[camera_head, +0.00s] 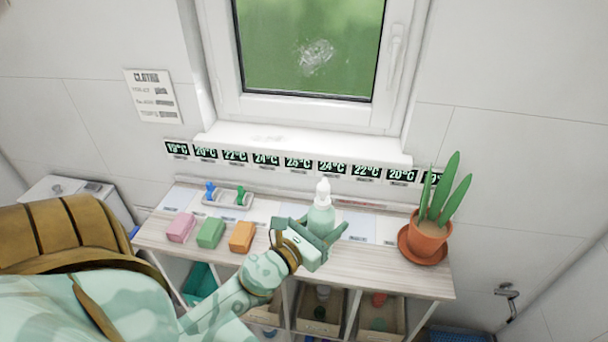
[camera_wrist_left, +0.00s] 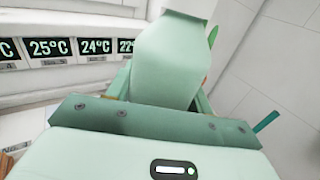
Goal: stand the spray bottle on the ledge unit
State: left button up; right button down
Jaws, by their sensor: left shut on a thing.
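The spray bottle (camera_head: 320,215) is pale green with a white nozzle top. It is upright in the head view, over the middle of the ledge unit (camera_head: 390,262), a wood-topped shelf under the window. My left gripper (camera_head: 326,232) is shut around the bottle's lower body. My right gripper is not in view.
Pink (camera_head: 181,228), green (camera_head: 211,233) and orange (camera_head: 242,237) blocks lie left of the gripper. A small tray (camera_head: 228,200) with blue and green pieces sits behind them. A potted plant (camera_head: 428,238) stands at the right end. Temperature labels (camera_head: 298,163) line the wall behind.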

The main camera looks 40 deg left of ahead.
pick_arm(q)
jog(key=shift+w+f, duration=0.3)
jog(key=w+a+f+b, duration=0.1)
jog(key=w+f+b, duration=0.3)
jog(key=w+a+f+b, duration=0.1)
jog(key=w+f+b, duration=0.2)
jog(key=w+f, duration=0.1)
jog(key=w+a+f+b, duration=0.1)
jog(key=w+f+b, duration=0.3)
jog(key=w+f, duration=0.1)
jog(key=shift+a+b, duration=0.25)
jog(key=shift+b, duration=0.1)
jog(key=shift+r, duration=0.15)
